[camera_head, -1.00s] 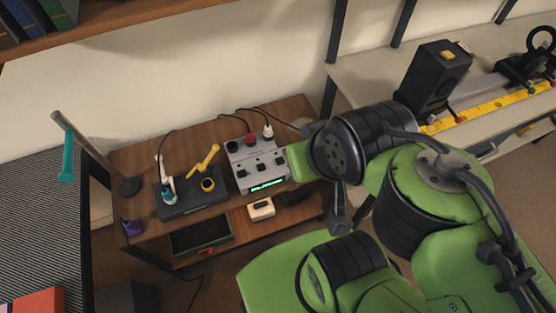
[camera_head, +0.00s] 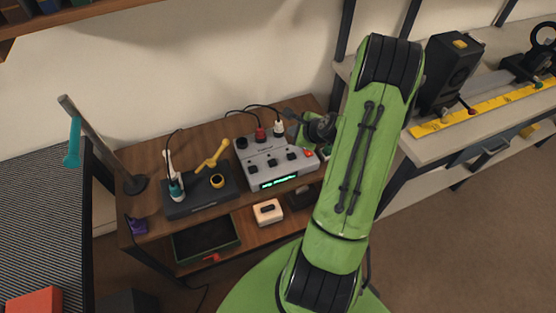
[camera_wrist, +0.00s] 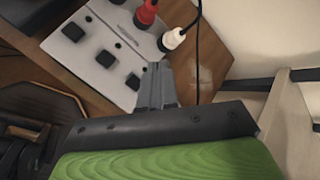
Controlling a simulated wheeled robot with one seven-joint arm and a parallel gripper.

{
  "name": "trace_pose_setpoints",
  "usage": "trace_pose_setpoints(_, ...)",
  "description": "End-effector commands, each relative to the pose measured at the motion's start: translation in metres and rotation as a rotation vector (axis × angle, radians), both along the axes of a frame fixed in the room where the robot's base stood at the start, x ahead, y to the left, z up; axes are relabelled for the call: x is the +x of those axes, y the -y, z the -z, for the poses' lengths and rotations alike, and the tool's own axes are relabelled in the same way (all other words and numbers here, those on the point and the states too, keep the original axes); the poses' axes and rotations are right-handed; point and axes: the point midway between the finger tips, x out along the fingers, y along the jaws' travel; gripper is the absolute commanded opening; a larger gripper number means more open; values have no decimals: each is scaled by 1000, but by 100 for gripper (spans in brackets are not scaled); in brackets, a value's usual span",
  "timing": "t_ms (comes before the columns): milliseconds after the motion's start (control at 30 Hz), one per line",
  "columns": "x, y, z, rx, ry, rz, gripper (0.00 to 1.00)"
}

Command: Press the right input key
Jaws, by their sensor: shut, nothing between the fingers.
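The grey input box (camera_head: 262,172) sits on the wooden shelf top, with a lit green display and a row of black keys. The right input key (camera_head: 291,156) is the dark square at the right of the row. In the wrist view, the right input key (camera_wrist: 132,82) is the lowest one shown, just left of my fingers. My gripper (camera_wrist: 156,66) is shut and empty, over the box's edge beside this key and near the white plug. I cannot tell whether it touches. In the head view my arm hides much of the gripper.
A red plug (camera_head: 260,134) and a white plug (camera_head: 278,128) stand with cables at the box's back. A dark base (camera_head: 202,193) with a yellow lever (camera_head: 212,155) stands left of it. A bench with a yellow ruler (camera_head: 480,110) is at the right.

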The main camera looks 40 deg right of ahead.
Motion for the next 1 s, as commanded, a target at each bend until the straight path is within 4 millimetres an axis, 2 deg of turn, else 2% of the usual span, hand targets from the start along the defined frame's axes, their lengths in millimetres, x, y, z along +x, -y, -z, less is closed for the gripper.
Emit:
trace_pose_setpoints(467, -1, 3, 9, 16, 6, 25, 0)
trace_pose_setpoints(1000, -1, 3, 84, 16, 5, 22, 0)
